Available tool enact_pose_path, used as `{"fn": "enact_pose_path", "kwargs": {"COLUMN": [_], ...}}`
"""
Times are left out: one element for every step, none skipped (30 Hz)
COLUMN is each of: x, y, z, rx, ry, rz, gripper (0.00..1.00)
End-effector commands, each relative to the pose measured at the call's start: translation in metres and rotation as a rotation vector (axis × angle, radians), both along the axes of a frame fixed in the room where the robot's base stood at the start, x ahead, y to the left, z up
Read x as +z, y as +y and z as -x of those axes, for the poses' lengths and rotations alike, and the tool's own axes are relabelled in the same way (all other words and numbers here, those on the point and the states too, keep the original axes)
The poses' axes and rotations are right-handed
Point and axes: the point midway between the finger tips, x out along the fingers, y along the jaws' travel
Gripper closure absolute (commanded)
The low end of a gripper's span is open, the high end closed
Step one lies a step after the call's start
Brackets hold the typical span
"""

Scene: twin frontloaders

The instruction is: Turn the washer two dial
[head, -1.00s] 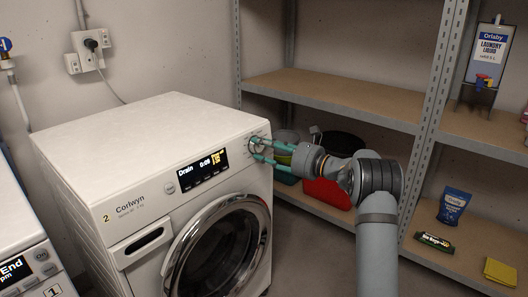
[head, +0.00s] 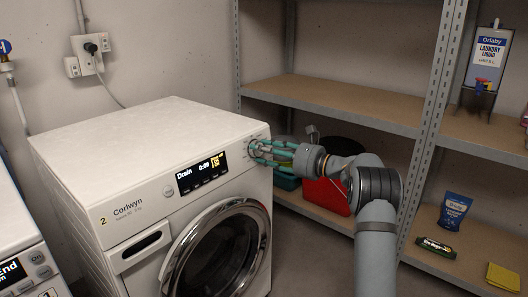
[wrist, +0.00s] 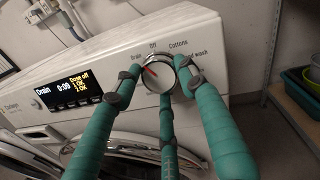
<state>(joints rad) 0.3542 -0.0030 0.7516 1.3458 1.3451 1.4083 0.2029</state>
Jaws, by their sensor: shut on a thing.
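The washer marked 2 (head: 160,160), a white Corlwyn front-loader, stands left of my arm. Its display (head: 201,172) reads Drain 0:09, and the display also shows in the wrist view (wrist: 72,92). The round dial (wrist: 158,80) sits at the right end of the panel, among the labels Drain, Off and Cottons. Its red pointer line slants up and left toward Drain. My gripper (head: 262,152) has green fingers. In the wrist view, the gripper (wrist: 160,74) is shut on the dial, with fingertips on its left, right and lower sides. In the head view the fingers mostly hide the dial.
A metal shelf unit (head: 345,105) stands behind and right of my arm. A red container (head: 322,192) is on its low shelf, close behind the gripper. Laundry liquid (head: 487,58) hangs at the right. Another appliance (head: 30,265) is at the lower left.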

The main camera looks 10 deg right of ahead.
Motion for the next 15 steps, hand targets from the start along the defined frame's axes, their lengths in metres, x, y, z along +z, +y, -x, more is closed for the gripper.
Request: {"fn": "enact_pose_path", "kwargs": {"x": [-0.0053,-0.0053,-0.0051,-0.0048,-0.0044,-0.0040,-0.0037,-0.0033,-0.0030,-0.0027,-0.0025,-0.0022,-0.0020,-0.0017,-0.0016], "y": [-0.0033,-0.0033,-0.0033,-0.0032,-0.0032,-0.0031,-0.0030,-0.0029,-0.0026,-0.0024,-0.0023,-0.0019,-0.0018,-0.0016,-0.0014], "z": [-0.0002,-0.0002,-0.0002,-0.0002,-0.0002,-0.0002,-0.0002,-0.0002,-0.0002,-0.0001,-0.0002,-0.0001,-0.0001,-0.0001,-0.0001], "rx": [-0.005,-0.005,-0.005,-0.005,-0.005,-0.006,-0.005,-0.005,-0.005,-0.004,-0.004,-0.003,-0.003,-0.003,-0.002], "ry": [0.008,0.008,0.008,0.007,0.007,0.006,0.006,0.005,0.005,0.005,0.004,0.004,0.004,0.004,0.002], "rz": [0.006,0.006,0.006,0.005,0.005,0.004,0.003,0.003,0.003,0.002,0.001,0.002,0.001,0.001,0.001], "gripper": [0.85,0.58,0.56,0.54,0.52,0.50,0.48,0.46,0.44,0.42,0.41,0.41,0.41,0.41,0.41]}}
